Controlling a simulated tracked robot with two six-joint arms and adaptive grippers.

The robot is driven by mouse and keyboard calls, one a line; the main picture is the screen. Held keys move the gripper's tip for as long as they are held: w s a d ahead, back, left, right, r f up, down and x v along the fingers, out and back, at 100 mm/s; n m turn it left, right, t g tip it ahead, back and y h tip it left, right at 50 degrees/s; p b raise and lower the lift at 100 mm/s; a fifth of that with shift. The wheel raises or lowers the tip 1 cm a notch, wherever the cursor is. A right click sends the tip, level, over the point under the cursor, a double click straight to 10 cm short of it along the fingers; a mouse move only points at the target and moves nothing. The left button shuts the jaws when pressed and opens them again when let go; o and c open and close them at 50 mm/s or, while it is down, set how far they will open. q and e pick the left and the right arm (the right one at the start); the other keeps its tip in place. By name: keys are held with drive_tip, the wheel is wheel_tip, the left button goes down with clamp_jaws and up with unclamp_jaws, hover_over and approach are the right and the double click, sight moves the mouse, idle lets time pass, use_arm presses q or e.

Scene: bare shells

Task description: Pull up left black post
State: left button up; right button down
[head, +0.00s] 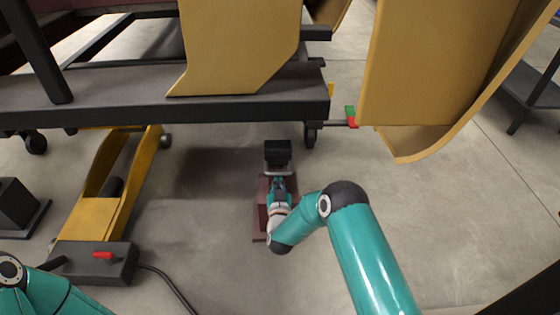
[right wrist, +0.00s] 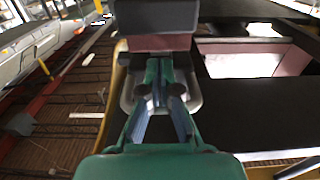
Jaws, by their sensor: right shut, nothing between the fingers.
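In the head view, a black block-like post (head: 278,152) stands on a reddish-brown base (head: 262,208) on the floor. A pale metal handle (head: 270,173) is on its near side. My right gripper (head: 278,184) is at this handle, shut with nothing between its fingers. In the right wrist view, its fingertips (right wrist: 166,62) are close together in front of the grey handle loop (right wrist: 194,92), with a black block (right wrist: 158,16) beyond. I cannot tell if they touch the handle. Another black block (head: 14,205) stands at the far left. My left gripper is out of view; only part of that arm shows.
A dark wheeled frame (head: 130,112) carries yellow shells (head: 235,50) above and behind the post. A yellow lift (head: 100,212) with a dark control box (head: 92,262) and a cable stands at left. Another yellow shell (head: 425,70) hangs at right. Floor right of the post is clear.

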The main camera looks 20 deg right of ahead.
idle(0.6)
drive_tip(key=p, duration=0.8)
approach(278, 152)
drive_tip(key=shift+w+d+r, duration=0.25)
drive_tip(key=shift+w+r, duration=0.5)
drive_tip(key=shift+w, duration=0.1)
drive_tip(key=shift+w+d+r, duration=0.25)
drive_tip(key=shift+w+r, duration=0.45)
drive_tip(key=shift+w, duration=0.2)
drive_tip(key=shift+w+d+r, duration=0.3)
drive_tip(key=shift+w+r, duration=0.45)
drive_tip(key=shift+w, duration=0.1)
drive_tip(key=shift+f+b, duration=1.45)
drive_tip(key=shift+b, duration=0.1)
drive_tip(key=p+v, duration=0.1)
drive_tip(key=v, duration=0.8)
drive_tip(key=shift+p, duration=0.4)
